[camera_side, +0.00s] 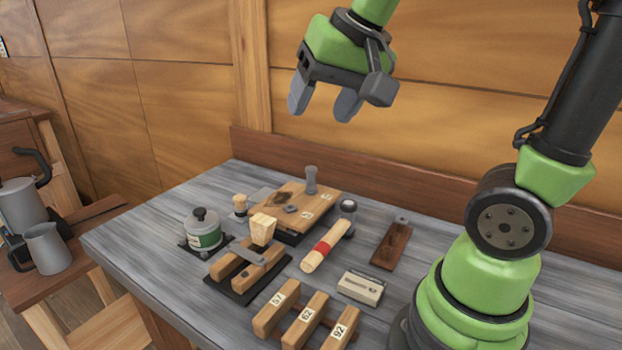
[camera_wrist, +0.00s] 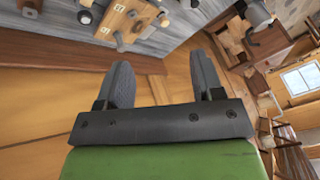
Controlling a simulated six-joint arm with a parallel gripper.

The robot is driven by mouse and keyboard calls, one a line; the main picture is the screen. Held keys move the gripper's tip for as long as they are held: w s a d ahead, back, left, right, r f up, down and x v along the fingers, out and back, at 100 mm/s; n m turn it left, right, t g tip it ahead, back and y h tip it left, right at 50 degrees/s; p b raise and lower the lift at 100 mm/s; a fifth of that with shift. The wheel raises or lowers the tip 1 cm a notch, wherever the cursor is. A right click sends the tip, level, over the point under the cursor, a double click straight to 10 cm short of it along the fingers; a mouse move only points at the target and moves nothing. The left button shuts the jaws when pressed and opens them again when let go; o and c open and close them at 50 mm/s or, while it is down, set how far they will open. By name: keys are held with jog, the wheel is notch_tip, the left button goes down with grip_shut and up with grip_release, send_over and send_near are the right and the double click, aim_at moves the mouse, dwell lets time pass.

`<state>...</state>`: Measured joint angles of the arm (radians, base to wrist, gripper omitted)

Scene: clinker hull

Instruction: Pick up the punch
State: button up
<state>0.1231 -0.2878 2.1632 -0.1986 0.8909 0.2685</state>
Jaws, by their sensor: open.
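A short grey upright peg with a flared top (camera_side: 311,178), which looks like the punch, stands on a wooden board (camera_side: 296,203) near the back of the grey workbench (camera_side: 148,228). My gripper (camera_side: 323,105) is raised high above the back of the bench, well above the peg and apart from it. Its two grey fingers point down, spread and empty. In the wrist view my gripper (camera_wrist: 160,60) is also open, with nothing between its fingers. Small bench items show at the top of that view, too small to tell the peg for certain.
A wooden wall (camera_side: 450,80) rises behind. A side table (camera_side: 75,250) holds jugs.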

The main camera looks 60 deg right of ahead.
jog(key=w+d+f+m+g+h, duration=0.1)
jog(key=w+d+f+m, duration=0.1)
jog(key=w+d, duration=0.35)
jog(key=m+g+h, duration=0.3)
jog(key=m, duration=0.1)
send_near(311, 168)
jog(key=shift+m, duration=0.4)
jog(key=x, duration=0.6)
jog(key=shift+d+f, duration=0.15)
jog(key=shift+f, duration=0.1)
jog(key=shift+x, duration=3.1)
jog(key=c, duration=1.1)
notch_tip(311, 168, up, 14)
jog(key=shift+r, duration=0.45)
jog(key=shift+r, duration=1.95)
jog(key=shift+r, duration=0.15)
